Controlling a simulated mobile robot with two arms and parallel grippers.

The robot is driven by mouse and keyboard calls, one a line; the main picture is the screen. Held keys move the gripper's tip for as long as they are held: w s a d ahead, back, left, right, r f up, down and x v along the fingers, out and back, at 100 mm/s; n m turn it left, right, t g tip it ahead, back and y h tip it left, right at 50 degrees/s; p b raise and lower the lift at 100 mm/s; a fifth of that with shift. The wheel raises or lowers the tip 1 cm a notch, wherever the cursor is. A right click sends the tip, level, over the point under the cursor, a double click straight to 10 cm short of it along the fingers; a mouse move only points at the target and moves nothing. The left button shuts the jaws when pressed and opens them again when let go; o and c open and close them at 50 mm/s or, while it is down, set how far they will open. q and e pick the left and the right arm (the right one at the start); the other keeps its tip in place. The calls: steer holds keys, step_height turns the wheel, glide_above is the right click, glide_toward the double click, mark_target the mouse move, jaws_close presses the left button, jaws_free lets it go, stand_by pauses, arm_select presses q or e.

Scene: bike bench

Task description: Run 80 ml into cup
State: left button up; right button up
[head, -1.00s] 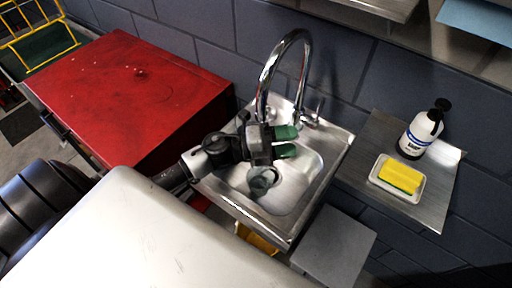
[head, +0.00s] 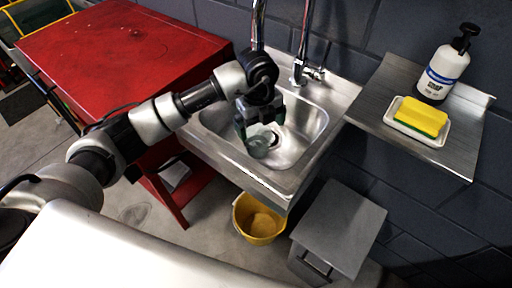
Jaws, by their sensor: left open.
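A grey-green cup (head: 259,146) stands in the steel sink basin (head: 308,122). The chrome tap (head: 304,35) rises behind the basin, and its upper curve is cut off by the top of the picture. The tap's lever (head: 318,73) is at the right of its base. My left gripper (head: 260,124) points down over the cup with its fingers apart, and it partly hides the cup. I cannot tell whether the fingers touch the cup. The water level inside is not readable. My right gripper is not in view.
A red cabinet (head: 115,55) stands left of the sink. A steel shelf (head: 382,88) on the right holds a soap bottle (head: 443,70) and a yellow sponge (head: 421,117) on a dish. A yellow bucket (head: 258,222) and a grey bin (head: 340,225) are below.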

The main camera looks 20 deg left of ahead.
mark_target(257, 142)
arm_select(q)
steer(key=shift+w+a+f+y, duration=0.15)
steer(key=shift+w+a+y, duration=0.05)
steer(key=shift+w+y, duration=0.1)
steer(key=shift+f, duration=0.2)
steer(key=f, duration=0.6)
steer(key=shift+s+a+f+p, duration=0.15)
steer(key=shift+s+f+p, duration=0.15)
steer(key=shift+f, duration=0.1)
steer(key=shift+c, duration=0.3)
steer(key=c, duration=0.8)
steer(key=shift+c, duration=0.2)
steer(key=shift+r, duration=0.15)
